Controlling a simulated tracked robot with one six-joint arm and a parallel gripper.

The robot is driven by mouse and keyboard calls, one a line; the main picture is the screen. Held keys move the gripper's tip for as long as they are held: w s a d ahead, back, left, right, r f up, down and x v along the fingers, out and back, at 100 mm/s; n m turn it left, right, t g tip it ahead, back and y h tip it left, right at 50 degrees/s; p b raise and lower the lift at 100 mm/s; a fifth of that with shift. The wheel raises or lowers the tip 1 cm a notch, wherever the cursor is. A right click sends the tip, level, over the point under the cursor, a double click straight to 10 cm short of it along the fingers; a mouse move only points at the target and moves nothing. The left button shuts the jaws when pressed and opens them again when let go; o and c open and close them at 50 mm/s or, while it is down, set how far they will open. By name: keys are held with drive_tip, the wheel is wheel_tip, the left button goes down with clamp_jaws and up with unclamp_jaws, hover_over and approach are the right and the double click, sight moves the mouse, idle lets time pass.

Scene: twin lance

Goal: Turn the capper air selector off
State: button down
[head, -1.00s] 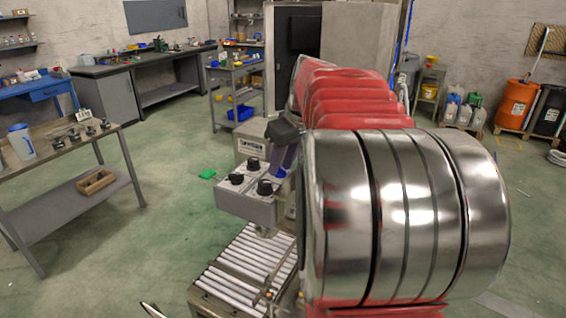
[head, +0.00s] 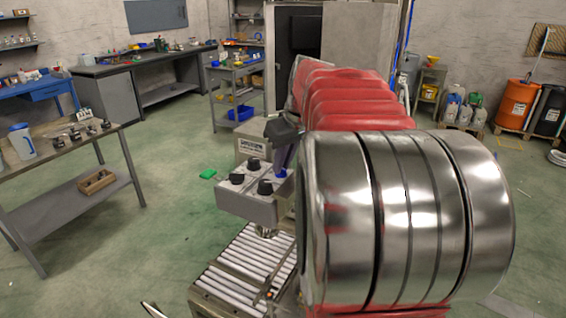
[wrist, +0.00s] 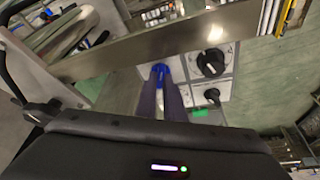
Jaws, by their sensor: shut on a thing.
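A grey control box (head: 246,207) with a pale top stands over the roller conveyor. Three black knobs show on it in the head view, one at the back (head: 253,163), one at the left (head: 237,178) and one at the front (head: 265,187). A blue knob (head: 280,174) sits at the box's right rear corner, and its blue also shows in the wrist view (wrist: 160,68). My gripper (wrist: 168,82) points down at this corner, its fingers shut on the blue knob and covering most of it. Any labels and the knob's pointer are unreadable.
The roller conveyor (head: 243,262) runs below the box. A metal rail (wrist: 150,42) crosses the wrist view close to my fingers. A workbench (head: 60,140) with small parts stands at left. Open green floor lies between bench and conveyor.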

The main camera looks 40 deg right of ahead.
drive_tip(key=shift+m, duration=0.4)
drive_tip(key=c, duration=1.9)
unclamp_jaws()
drive_tip(key=shift+o, duration=0.2)
drive_tip(key=shift+r, duration=0.1)
drive_tip(key=v, duration=1.3)
drive_tip(key=shift+s+a+r, duration=0.15)
drive_tip(key=shift+a+r, duration=0.05)
drive_tip(key=shift+r, duration=0.05)
drive_tip(key=shift+a, duration=0.1)
